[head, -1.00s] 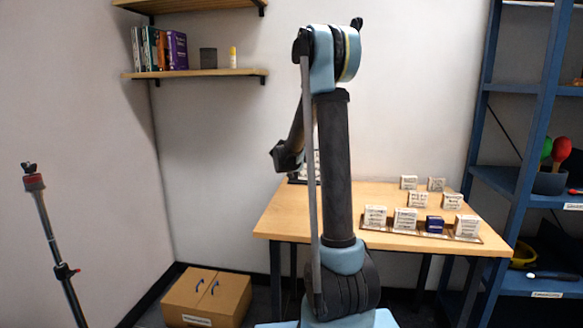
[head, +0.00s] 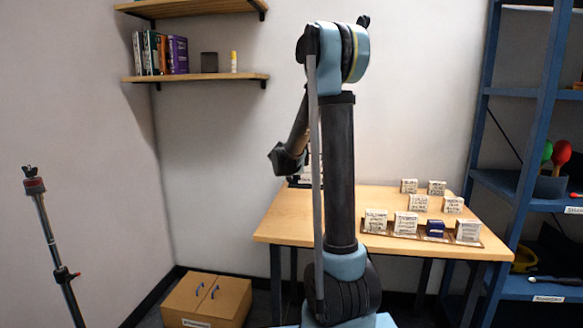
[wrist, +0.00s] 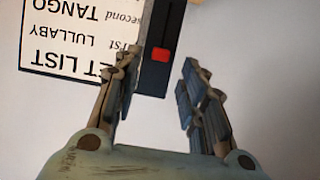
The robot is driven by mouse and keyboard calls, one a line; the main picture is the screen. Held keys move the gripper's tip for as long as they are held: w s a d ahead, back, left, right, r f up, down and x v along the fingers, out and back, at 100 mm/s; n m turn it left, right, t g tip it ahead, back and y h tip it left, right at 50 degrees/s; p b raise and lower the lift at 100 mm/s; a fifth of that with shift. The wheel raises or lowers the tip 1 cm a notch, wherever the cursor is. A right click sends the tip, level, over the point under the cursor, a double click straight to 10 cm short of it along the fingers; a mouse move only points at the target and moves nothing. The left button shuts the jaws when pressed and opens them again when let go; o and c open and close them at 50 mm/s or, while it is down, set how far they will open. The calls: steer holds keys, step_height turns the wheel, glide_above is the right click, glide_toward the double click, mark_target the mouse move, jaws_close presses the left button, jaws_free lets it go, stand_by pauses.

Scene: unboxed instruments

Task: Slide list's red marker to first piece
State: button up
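The set list (wrist: 75,40) shows upside down in the wrist view, with LULLABY marked first and TANGO marked second. Beside it runs a dark upright track (wrist: 152,82) with the red marker (wrist: 160,55) on it. The marker sits close to the level of the "first" line, slightly towards the title end. My gripper (wrist: 157,80) is open, with its fingers on either side of the track in the picture. The left finger overlaps the list's edge; I cannot tell whether it touches. In the head view, my arm mostly hides the list stand (head: 299,183).
The wooden table (head: 300,222) has several small lettered blocks (head: 407,223) and a dark blue block (head: 435,227) on its right side. A blue shelf rack (head: 545,100) stands at the right. A cardboard box (head: 207,300) and a thin stand (head: 50,235) are at the left.

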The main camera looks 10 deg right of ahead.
steer(key=v, duration=0.8)
steer(key=shift+s, duration=0.25)
steer(key=s+d+f+g, duration=0.2)
steer(key=s+f, duration=0.2)
steer(key=s, duration=0.7)
steer(key=s+d+f+n+g+y, duration=0.1)
steer(key=s+d+f+g, duration=0.1)
steer(key=s, duration=1)
steer(key=s+d+f+n+g+y, duration=0.1)
steer(key=s+f+g, duration=0.3)
steer(key=s, duration=0.8)
steer(key=shift+s+d+f, duration=0.15)
steer(key=shift+d+f, duration=0.7)
steer(key=shift+f, duration=0.1)
steer(key=s+a+f+n+g+y, duration=0.1)
steer(key=s+f, duration=0.4)
steer(key=s, duration=0.6)
steer(key=shift+a+f+n+g+y, duration=0.2)
steer(key=shift+a+n+g+y, duration=0.2)
steer(key=shift+a+g+y, duration=0.55)
steer(key=shift+w+a+h, duration=0.1)
steer(key=shift+a+h, duration=0.15)
steer(key=shift+h, duration=0.1)
steer(key=shift+w+f, duration=0.2)
steer(key=shift+w, duration=0.25)
